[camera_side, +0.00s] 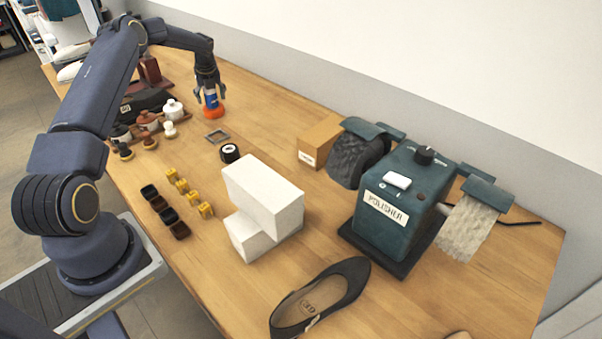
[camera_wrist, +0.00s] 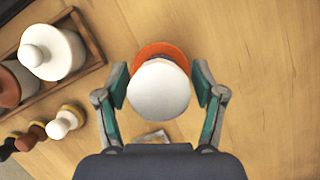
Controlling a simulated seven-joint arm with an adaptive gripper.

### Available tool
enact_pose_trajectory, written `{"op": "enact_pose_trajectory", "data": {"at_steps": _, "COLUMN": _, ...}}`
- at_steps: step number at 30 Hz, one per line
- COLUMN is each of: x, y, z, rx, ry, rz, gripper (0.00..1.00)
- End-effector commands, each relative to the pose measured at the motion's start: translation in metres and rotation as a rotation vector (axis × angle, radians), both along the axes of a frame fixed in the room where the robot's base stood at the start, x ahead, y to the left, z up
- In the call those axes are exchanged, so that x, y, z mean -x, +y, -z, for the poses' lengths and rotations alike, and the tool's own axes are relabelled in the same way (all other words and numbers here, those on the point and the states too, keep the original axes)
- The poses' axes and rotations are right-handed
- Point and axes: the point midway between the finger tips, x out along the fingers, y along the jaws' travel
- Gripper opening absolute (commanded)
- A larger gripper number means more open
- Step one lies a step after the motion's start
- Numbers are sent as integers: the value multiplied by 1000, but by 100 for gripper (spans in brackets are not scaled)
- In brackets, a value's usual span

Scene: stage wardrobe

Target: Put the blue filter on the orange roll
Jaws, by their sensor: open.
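The blue filter (camera_side: 211,100) stands upright on the orange roll (camera_side: 213,113) at the far end of the table. In the wrist view its top shows as a pale white disc (camera_wrist: 158,92), and the orange roll (camera_wrist: 163,49) shows as a rim behind it. My gripper (camera_side: 209,92) points down over the filter. In the wrist view my gripper (camera_wrist: 160,87) is open, with one finger on each side of the filter. Narrow gaps seem to show between the pads and the disc. The lower part of the roll is hidden from above.
A wooden tray with white and brown jars (camera_side: 172,108) stands left of the gripper. A flat grey frame (camera_side: 216,136) lies near the roll. White blocks (camera_side: 263,195), a teal polisher (camera_side: 400,205) and a black shoe (camera_side: 322,296) are farther off. The table right of the roll is clear.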

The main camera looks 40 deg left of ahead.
Motion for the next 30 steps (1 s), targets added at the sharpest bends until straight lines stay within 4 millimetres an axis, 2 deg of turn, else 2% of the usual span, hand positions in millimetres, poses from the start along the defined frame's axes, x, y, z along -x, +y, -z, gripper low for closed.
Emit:
{"op": "enact_pose_trajectory", "data": {"at_steps": 4, "x": 0, "y": 0, "z": -4, "rx": -1, "ry": 0, "rz": 0, "gripper": 69}}
{"op": "enact_pose_trajectory", "data": {"at_steps": 7, "x": 1, "y": -4, "z": -15, "rx": -2, "ry": -1, "rz": 0, "gripper": 69}}
{"op": "enact_pose_trajectory", "data": {"at_steps": 18, "x": 13, "y": -32, "z": -89, "rx": -2, "ry": -2, "rz": 0, "gripper": 69}}
{"op": "enact_pose_trajectory", "data": {"at_steps": 25, "x": 16, "y": -44, "z": -115, "rx": 0, "ry": -4, "rz": -4, "gripper": 69}}
{"op": "enact_pose_trajectory", "data": {"at_steps": 28, "x": 13, "y": -67, "z": -135, "rx": 5, "ry": -37, "rz": -50, "gripper": 69}}
{"op": "enact_pose_trajectory", "data": {"at_steps": 30, "x": 11, "y": -100, "z": -161, "rx": 18, "ry": -89, "rz": -127, "gripper": 69}}
